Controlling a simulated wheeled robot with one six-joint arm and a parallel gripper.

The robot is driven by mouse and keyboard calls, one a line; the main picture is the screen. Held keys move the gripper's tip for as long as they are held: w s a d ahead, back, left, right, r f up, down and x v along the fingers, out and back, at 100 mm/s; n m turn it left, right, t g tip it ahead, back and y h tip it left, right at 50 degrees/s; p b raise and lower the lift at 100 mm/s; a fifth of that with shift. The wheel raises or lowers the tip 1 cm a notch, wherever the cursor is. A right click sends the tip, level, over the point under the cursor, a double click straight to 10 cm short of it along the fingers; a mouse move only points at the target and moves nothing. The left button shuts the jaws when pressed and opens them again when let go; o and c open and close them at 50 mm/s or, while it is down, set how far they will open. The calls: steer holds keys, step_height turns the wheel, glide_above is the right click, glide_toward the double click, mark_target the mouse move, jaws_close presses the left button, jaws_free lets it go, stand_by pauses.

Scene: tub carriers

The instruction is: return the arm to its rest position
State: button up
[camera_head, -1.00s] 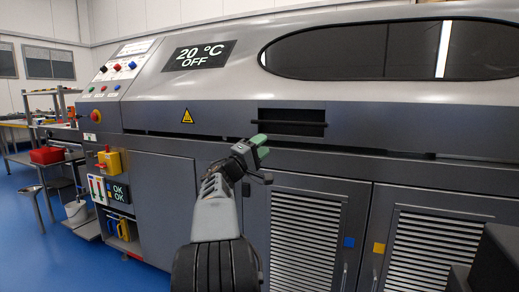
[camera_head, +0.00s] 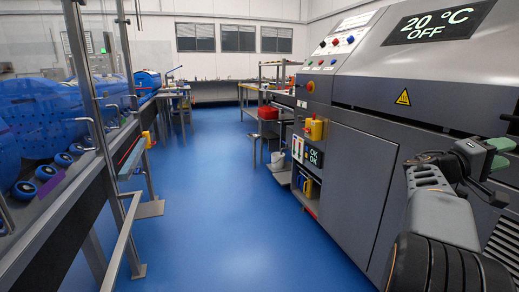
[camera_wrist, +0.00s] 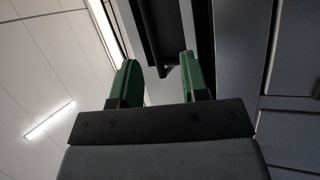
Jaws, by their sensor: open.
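My gripper (camera_wrist: 158,80) shows in the wrist view with its two green fingers apart and nothing between them. In the head view my gripper (camera_head: 508,131) is at the right edge, in front of the large grey machine (camera_head: 350,165), and part of it is cut off by the frame. My arm is raised and reaches up from the bottom right corner.
A wide blue floor aisle (camera_head: 225,200) is clear ahead. A metal-framed station (camera_head: 95,190) with blue round parts lines the left. A bench with a red bin (camera_head: 268,113) and a white bucket (camera_head: 279,160) stand beyond the machine.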

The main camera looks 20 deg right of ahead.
steer(key=w+a+r+n+t+y+p, duration=0.1)
steer(key=w+a+t+y+p, duration=0.15)
steer(key=a+p, duration=0.5)
steer(key=w+a+r+n+t+y+p, duration=0.1)
steer(key=w+a+t+y+p, duration=0.2)
steer(key=a+p, duration=0.4)
steer(key=w+a+r+n+t+y+p, duration=0.1)
steer(key=w+a+n+t+y+p, duration=0.15)
steer(key=a+y+p, duration=0.5)
steer(key=s+a+t+y+p, duration=0.1)
steer(key=a+p, duration=0.3)
steer(key=a, duration=0.4)
steer(key=s+a+r+n+y+p, duration=0.1)
steer(key=a+y+p, duration=0.3)
steer(key=a, duration=0.5)
steer(key=s+a+r+t+y+p, duration=0.1)
steer(key=s+a+y+p, duration=0.1)
steer(key=a, duration=0.6)
steer(key=shift+s+a+n+t+p, duration=0.35)
steer(key=shift+s+p, duration=0.35)
steer(key=shift+p, duration=0.45)
